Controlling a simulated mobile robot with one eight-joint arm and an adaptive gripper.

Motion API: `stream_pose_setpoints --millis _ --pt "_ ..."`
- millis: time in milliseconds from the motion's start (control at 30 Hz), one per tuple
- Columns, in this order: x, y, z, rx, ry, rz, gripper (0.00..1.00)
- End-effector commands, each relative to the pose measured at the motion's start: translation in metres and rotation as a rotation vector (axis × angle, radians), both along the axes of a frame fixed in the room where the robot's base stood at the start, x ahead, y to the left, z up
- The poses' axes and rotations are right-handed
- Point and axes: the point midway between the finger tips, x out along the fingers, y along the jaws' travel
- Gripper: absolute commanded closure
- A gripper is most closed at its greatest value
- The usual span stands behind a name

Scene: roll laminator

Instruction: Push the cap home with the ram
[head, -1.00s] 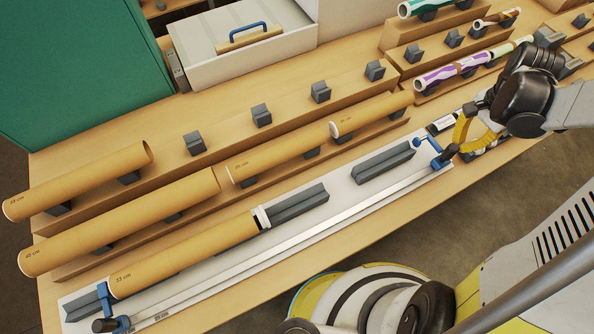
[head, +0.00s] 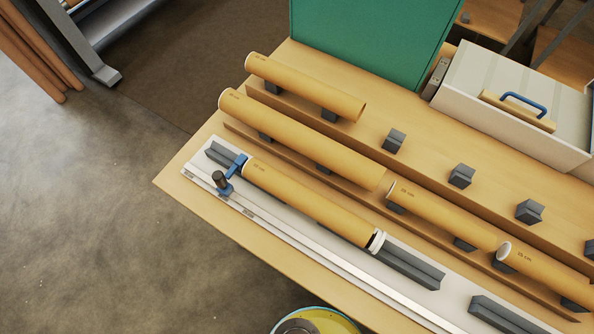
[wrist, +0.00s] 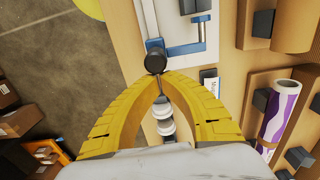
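A brown cardboard tube (head: 310,203) lies in the grey cradle of the long white fixture (head: 350,272). A white cap (head: 377,242) sits at the tube's right mouth and stands out from it, with a dark gap showing. A blue end stop (head: 235,166) with a black knob (head: 220,181) is at the tube's left end. In the wrist view my gripper (wrist: 160,77) has its yellow fingertips together, right beside the black knob (wrist: 155,62) of the blue ram (wrist: 185,48). Contact with the knob is unclear. My gripper and the ram are outside the head view now.
Several brown tubes lie on racks behind the fixture, among them a long one (head: 300,138). A white drawer with a blue handle (head: 524,103) and a green cabinet (head: 375,45) stand at the back. A purple-and-white roll (wrist: 278,112) is at right in the wrist view.

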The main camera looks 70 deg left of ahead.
Motion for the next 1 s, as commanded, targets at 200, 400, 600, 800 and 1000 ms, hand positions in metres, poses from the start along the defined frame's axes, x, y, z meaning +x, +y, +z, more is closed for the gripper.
stream_pose_setpoints --millis 200,400,600,800,1000 --pt "0.0 0.0 0.0 0.0 0.0 0.0 1.0" --pt "0.0 0.0 0.0 0.0 0.0 0.0 1.0" --pt "-0.007 0.01 0.0 0.0 0.0 0.002 1.0" --pt "-0.025 0.033 0.0 0.001 0.001 0.002 1.0" --pt "-0.043 0.055 0.0 0.0 0.0 0.003 1.0"
